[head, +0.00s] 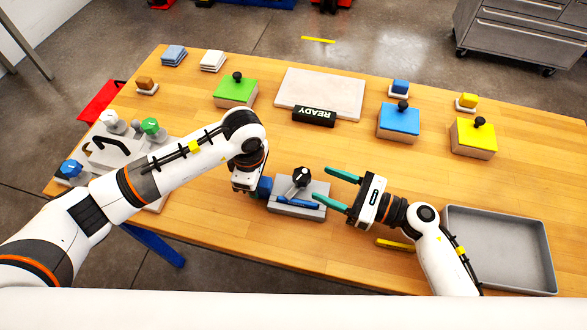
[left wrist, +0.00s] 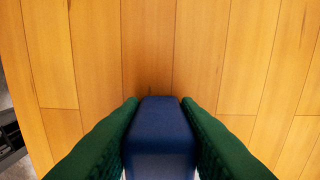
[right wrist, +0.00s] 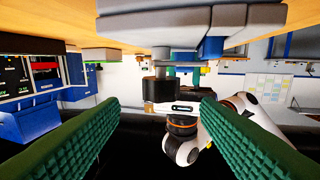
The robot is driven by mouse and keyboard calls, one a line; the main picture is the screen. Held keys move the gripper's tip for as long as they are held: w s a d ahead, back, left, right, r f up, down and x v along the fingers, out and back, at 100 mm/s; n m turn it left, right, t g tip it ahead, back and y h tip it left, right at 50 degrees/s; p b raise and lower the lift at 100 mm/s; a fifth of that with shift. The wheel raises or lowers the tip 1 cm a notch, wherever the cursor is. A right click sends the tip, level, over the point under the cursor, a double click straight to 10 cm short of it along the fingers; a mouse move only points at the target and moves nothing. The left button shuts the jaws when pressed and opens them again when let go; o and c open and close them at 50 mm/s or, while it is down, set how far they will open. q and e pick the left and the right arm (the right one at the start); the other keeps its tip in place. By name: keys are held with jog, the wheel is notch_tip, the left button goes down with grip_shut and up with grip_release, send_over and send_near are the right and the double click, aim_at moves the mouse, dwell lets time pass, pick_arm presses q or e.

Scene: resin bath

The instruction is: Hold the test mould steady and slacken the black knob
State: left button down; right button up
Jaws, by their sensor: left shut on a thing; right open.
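The test mould (head: 312,188) is a grey block on the table in front of me, with a blue bar (head: 297,203) along its near side. The black knob (head: 301,177) stands on top of it and has a white mark. My left gripper (left wrist: 160,108) is shut on the mould's blue handle (left wrist: 160,135), which also shows at the mould's left in the head view (head: 264,187). My right gripper (head: 325,185) is open and empty, just right of the mould, with its fingers pointing at the knob. In the right wrist view the knob (right wrist: 158,90) appears between the fingers, apart from them.
A grey tray (head: 552,265) lies at the right. Green (head: 236,90), blue (head: 399,118) and yellow (head: 473,136) knobbed blocks stand farther back, around a pale board (head: 320,88) with a black READY sign (head: 314,116). A yellow strip (head: 395,245) lies near my right arm.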

aim_at(297, 184)
jog(key=x, duration=0.9)
jog(key=c, duration=1)
